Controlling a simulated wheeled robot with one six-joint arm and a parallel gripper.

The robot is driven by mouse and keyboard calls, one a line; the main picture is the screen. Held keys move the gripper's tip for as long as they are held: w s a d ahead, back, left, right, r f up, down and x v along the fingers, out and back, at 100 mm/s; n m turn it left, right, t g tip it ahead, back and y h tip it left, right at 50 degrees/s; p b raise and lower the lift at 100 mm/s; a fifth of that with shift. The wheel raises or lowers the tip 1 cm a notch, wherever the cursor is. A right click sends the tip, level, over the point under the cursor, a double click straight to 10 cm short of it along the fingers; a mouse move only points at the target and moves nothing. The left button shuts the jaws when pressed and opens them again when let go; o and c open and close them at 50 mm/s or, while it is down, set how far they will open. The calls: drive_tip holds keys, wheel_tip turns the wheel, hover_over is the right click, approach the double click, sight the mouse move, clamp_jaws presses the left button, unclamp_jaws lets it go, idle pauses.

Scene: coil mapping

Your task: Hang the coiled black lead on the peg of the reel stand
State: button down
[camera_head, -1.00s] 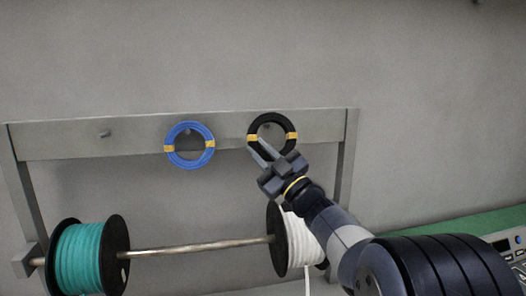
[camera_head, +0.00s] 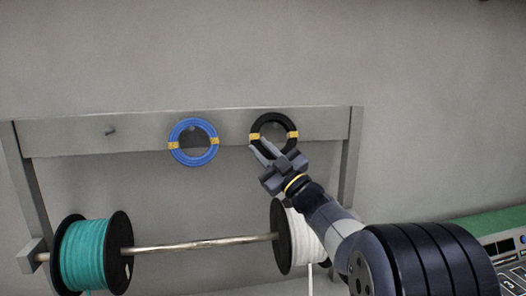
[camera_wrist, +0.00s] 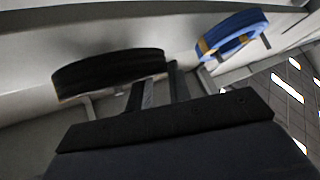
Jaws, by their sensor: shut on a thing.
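The coiled black lead (camera_head: 274,117) is a ring with yellow ties, in front of the right part of the stand's grey top rail (camera_head: 335,123). My gripper (camera_head: 265,150) is shut on its lower edge. In the wrist view the fingers (camera_wrist: 158,92) reach up to one end of the black coil (camera_wrist: 108,72). A thin light piece (camera_wrist: 90,107), perhaps a peg, shows beside the coil there. I cannot tell whether the coil is around a peg.
A blue coil (camera_head: 174,142) hangs at the middle of the rail. A bare peg (camera_head: 110,131) sticks out at the left. Below, a rod (camera_head: 200,244) carries a teal reel (camera_head: 84,255) and a white reel (camera_head: 302,240). A green surface (camera_head: 485,226) lies at the right.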

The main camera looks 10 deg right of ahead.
drive_tip(key=c, duration=1.2)
unclamp_jaws()
drive_tip(key=shift+s+d+f, duration=0.25)
drive_tip(key=b+v, duration=0.3)
drive_tip(key=v, duration=0.7)
drive_tip(key=shift+b, duration=0.35)
drive_tip(key=shift+s+a+r, duration=0.1)
